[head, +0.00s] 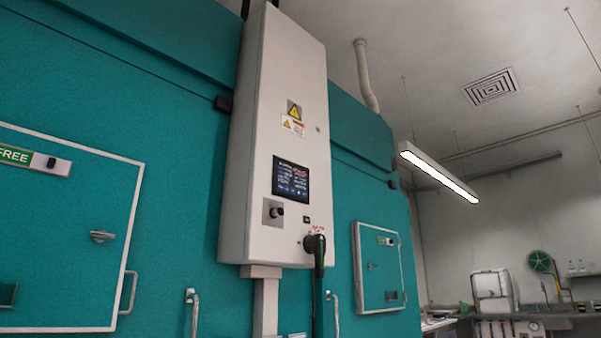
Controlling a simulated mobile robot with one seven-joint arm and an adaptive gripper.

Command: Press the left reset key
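No part is legibly marked as a reset key. On the left chamber door (70,235), a green sign reading "FREE" (16,155) sits in a strip with a small dark button (51,162) at its right end. The right chamber door (381,268) has a similar, smaller strip (386,241). The white control cabinet (287,110) between them carries a lit dark screen (290,180), a metal plate with a dark knob (276,211) below it, and a small black switch (307,220). My gripper is not in view.
A black, handle-like part (315,243) with a dark tube hanging down stands at the cabinet's lower right. Door handles (128,293) and upright metal bars (193,312) stick out from the teal wall (170,190). A bench with equipment (492,290) is far right.

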